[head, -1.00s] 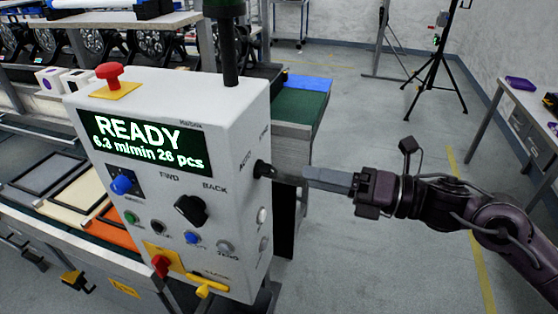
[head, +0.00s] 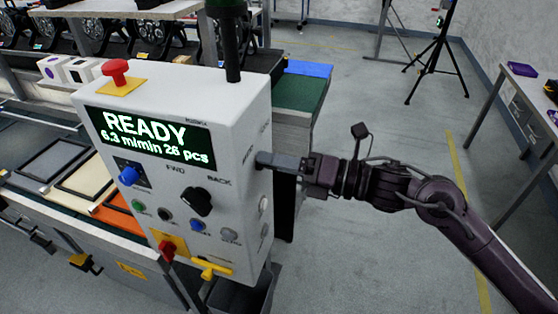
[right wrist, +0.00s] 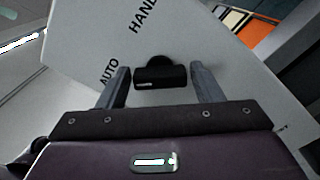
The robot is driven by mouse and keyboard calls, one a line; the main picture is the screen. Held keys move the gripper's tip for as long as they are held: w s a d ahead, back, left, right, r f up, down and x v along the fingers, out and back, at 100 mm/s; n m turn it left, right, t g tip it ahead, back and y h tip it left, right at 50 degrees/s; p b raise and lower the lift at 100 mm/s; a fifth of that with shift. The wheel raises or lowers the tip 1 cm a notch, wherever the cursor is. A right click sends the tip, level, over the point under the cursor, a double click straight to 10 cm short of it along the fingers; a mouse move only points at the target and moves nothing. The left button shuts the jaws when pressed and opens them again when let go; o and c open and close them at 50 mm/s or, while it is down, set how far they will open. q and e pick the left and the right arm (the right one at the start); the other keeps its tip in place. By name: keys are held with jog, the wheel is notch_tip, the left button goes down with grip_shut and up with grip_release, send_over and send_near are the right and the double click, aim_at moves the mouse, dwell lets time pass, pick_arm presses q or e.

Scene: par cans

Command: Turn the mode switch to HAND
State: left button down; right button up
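The mode switch (right wrist: 160,75) is a black knob on the side face of the white control box (head: 225,110). In the right wrist view a small pale mark shows on the left part of its grip bar. The label AUTO (right wrist: 109,72) is left of the knob and HAND (right wrist: 143,15) is above it. My right gripper (right wrist: 160,84) is open, with one finger on each side of the knob and gaps between. In the head view my right gripper (head: 262,160) is at the box's side face and hides the switch. My left gripper is not in view.
A tripod (head: 440,60) stands at the back. Floor right of the box is free.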

jog(key=c, duration=0.6)
jog(key=shift+c, duration=0.2)
jog(key=shift+m, duration=0.3)
jog(key=m+p, duration=0.2)
jog(key=m, duration=1.3)
jog(key=shift+f+p, duration=0.2)
jog(key=shift+p, duration=0.1)
jog(key=shift+f+m, duration=0.1)
jog(key=shift+m, duration=0.2)
jog(key=o, duration=1)
